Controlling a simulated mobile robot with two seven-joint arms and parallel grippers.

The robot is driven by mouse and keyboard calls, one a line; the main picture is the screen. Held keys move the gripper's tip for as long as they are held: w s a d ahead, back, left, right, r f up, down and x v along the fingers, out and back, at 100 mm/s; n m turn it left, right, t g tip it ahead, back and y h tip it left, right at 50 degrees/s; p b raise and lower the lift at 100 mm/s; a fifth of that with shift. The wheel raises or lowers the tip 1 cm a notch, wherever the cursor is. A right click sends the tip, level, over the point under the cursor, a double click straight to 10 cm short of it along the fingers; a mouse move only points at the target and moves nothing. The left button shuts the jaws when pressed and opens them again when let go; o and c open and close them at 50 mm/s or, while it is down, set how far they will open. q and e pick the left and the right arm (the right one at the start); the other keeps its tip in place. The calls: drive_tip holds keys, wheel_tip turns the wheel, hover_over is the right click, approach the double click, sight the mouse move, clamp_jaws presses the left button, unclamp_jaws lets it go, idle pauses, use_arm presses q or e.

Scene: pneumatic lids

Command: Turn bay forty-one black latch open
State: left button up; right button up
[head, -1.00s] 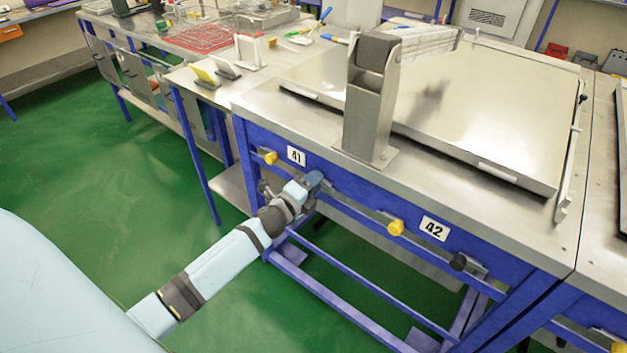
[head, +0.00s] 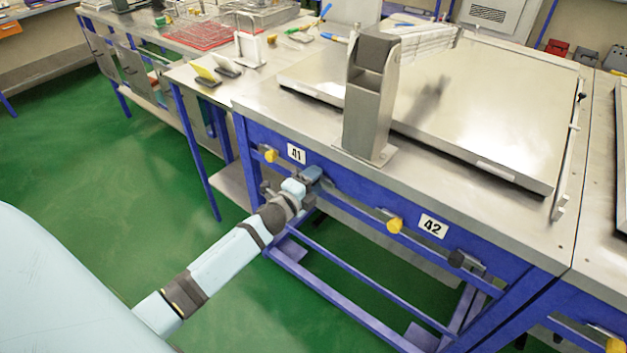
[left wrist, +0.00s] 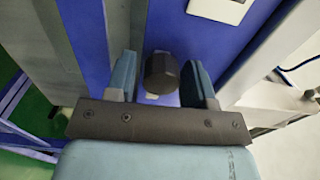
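The bay forty-one black latch knob (left wrist: 161,73) shows in the left wrist view as a dark faceted knob on the blue panel. My left gripper (left wrist: 160,82) has one blue finger on each side of the knob, with narrow gaps visible. It is open and around the knob, not clamped on it. In the head view my left gripper (head: 312,175) is at the blue front rail, just right of and below the 41 label (head: 296,154), and hides the black latch. A yellow knob (head: 270,156) sits left of the label. My right gripper is not in view.
The bench (head: 450,185) carries a large flat metal lid (head: 490,110) and an upright metal bracket (head: 368,110). Bay 42 has its own label (head: 433,227), yellow knob (head: 394,225) and black knob (head: 457,259) farther right. The green floor left of the bench is clear.

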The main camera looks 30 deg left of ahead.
use_arm(q)
drive_tip(key=shift+o, duration=0.5)
drive_tip(key=shift+s, duration=0.1)
drive_tip(key=s+a, duration=0.1)
drive_tip(key=s, duration=1.2)
drive_tip(key=shift+s, duration=0.3)
